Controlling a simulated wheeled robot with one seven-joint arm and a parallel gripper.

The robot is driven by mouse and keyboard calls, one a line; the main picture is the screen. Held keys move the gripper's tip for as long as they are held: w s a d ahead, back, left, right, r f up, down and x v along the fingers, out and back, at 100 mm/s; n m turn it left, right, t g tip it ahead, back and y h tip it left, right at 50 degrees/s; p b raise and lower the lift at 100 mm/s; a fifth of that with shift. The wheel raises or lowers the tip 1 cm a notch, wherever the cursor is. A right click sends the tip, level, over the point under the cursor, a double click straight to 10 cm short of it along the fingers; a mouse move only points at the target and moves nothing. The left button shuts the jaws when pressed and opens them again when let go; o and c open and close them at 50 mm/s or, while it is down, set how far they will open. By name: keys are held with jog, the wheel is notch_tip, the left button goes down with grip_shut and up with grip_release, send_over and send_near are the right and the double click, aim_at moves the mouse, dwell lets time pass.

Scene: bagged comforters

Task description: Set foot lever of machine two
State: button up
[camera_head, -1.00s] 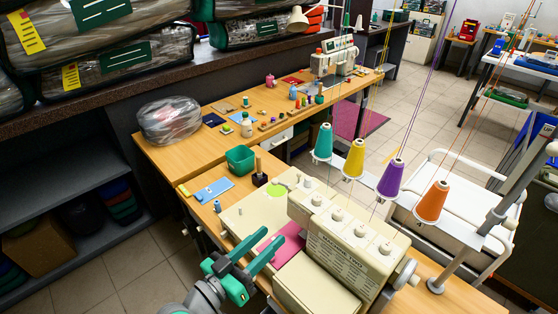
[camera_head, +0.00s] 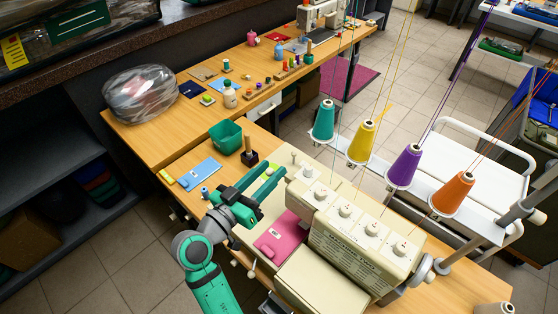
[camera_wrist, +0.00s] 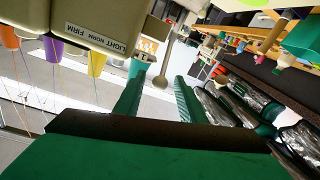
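Machine two (camera_head: 350,235) is a cream sewing machine with several thread cones behind it. In the wrist view its body (camera_wrist: 95,12) is at upper left, with a label reading LIGHT NORM FIRM. A thin lever with a pale round knob (camera_wrist: 160,82) shows there, lined up between my fingertips; I cannot tell its depth. I take it for the foot lever; in the head view I cannot make it out clearly. My gripper (camera_head: 267,180) is open and empty, at the machine's left end above its bed. It also shows in the wrist view (camera_wrist: 158,92), fingers apart.
A pink cloth (camera_head: 282,238) lies on the machine bed. A green bin (camera_head: 226,138), a dark spool stand (camera_head: 249,156) and a blue packet (camera_head: 200,173) are left of my gripper. Teal (camera_head: 323,122), yellow (camera_head: 361,142), purple (camera_head: 404,167) and orange (camera_head: 451,193) cones stand behind the machine.

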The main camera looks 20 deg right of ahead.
jog(key=shift+x, duration=2.3)
grip_shut()
